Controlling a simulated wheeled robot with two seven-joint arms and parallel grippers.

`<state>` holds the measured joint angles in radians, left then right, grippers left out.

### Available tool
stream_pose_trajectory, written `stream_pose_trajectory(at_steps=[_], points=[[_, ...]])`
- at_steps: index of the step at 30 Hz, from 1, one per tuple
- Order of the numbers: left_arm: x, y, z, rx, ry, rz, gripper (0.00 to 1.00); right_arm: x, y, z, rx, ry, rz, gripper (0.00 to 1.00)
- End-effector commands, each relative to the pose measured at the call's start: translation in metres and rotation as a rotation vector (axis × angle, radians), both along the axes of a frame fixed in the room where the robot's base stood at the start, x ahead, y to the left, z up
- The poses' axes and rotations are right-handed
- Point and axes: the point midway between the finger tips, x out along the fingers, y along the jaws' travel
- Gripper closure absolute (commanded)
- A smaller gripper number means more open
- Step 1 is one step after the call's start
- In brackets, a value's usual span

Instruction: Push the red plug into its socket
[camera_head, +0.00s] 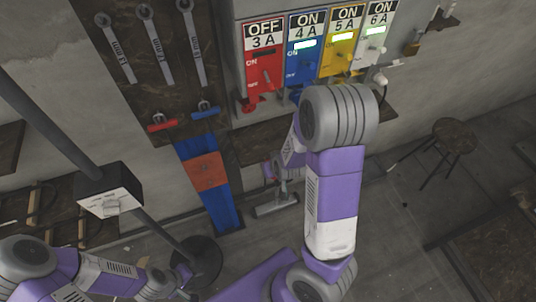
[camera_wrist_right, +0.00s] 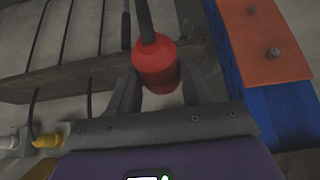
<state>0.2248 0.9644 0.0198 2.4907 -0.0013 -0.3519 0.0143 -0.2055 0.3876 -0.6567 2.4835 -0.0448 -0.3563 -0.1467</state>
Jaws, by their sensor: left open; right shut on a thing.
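The red plug (camera_wrist_right: 155,66) shows in the right wrist view with a dark cable running from its top end in the picture. My right gripper (camera_wrist_right: 160,88) has one finger on each side of it and is shut on it. In the head view my right arm covers part of the space below the panels. The red panel (camera_head: 264,62) reads OFF 3 A, and a red fitting (camera_head: 250,103) is under its lower edge. I cannot make out the socket opening. My left gripper (camera_head: 178,278) is open and empty at the lower left, far from the panels.
The blue (camera_head: 305,50), yellow (camera_head: 341,45) and white (camera_head: 374,40) panels read ON. Wrenches hang on a dark board (camera_head: 125,85). Below it is a blue strip with an orange plate (camera_head: 207,172). A black-and-white box on a pole (camera_head: 108,192) stands at left. A stool (camera_head: 455,140) is at right.

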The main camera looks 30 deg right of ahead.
Motion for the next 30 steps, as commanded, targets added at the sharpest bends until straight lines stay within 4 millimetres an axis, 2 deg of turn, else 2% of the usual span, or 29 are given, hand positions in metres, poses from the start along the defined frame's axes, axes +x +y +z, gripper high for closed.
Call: stream_pose_trajectory(at_steps=[5,17,20,27,30], points=[[0.0,0.0,0.001,0.0,0.0,0.0,0.57,-0.007,0.002,0.0,0.0,0.0,0.0,0.78],[0.0,0.0,0.001,0.0,0.0,0.0,0.57,-0.006,0.005,0.0,0.0,0.0,0.007,0.78],[0.0,0.0,0.001,0.0,0.0,0.0,0.57,0.0,0.022,0.003,0.001,-0.001,0.041,0.78],[0.0,0.0,0.001,0.0,0.0,0.0,0.57,0.013,0.097,0.013,0.002,-0.002,0.177,0.78],[0.0,0.0,0.001,0.0,0.0,0.0,0.57,0.014,0.118,0.016,0.0,0.0,0.216,0.78]])
